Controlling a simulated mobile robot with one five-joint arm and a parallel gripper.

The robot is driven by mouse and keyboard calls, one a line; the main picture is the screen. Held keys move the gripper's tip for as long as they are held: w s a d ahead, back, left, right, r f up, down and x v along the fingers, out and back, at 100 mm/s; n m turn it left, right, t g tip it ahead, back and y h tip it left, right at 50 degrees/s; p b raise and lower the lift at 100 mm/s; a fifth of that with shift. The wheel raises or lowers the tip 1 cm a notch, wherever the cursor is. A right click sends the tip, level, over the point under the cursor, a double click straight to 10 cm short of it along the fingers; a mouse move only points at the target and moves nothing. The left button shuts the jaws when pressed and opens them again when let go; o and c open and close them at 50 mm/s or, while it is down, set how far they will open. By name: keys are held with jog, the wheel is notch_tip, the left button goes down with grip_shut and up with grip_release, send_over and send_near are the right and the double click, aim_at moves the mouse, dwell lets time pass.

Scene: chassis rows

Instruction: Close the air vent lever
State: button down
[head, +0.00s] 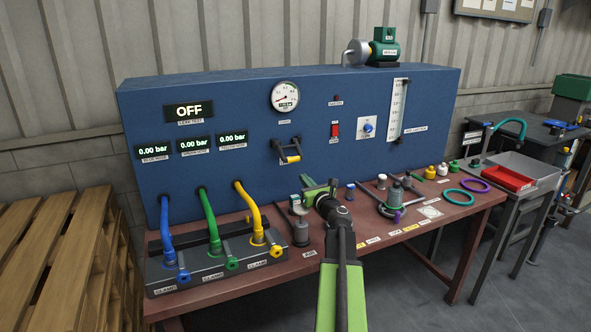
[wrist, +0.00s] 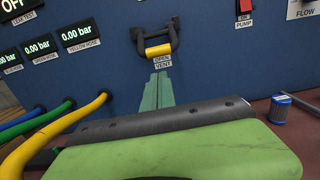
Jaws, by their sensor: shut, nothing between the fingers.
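The air vent lever (head: 291,159) is a black two-armed handle with a yellow grip, mounted on the blue panel under the round gauge. In the wrist view the lever (wrist: 159,49) is at top centre, its yellow grip lowest, with a label reading OPEN VENT just below. My gripper (head: 307,181) is in front of the panel, below and slightly right of the lever in the head view. In the wrist view my gripper (wrist: 161,77) has its green fingers together, pointing up towards the label. The fingers are empty and appear apart from the lever.
The blue panel (head: 235,100) stands at the back of the brown bench (head: 330,254). Blue, green and yellow hoses (head: 207,215) run to clamps at the left. A red pump switch (head: 335,130) is right of the lever. Small fittings (head: 430,172) and rings crowd the bench's right side.

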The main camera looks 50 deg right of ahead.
jog(key=f+x, duration=0.1)
jog(key=x, duration=0.9)
jog(key=shift+r+p, duration=0.35)
jog(key=shift+r, duration=0.05)
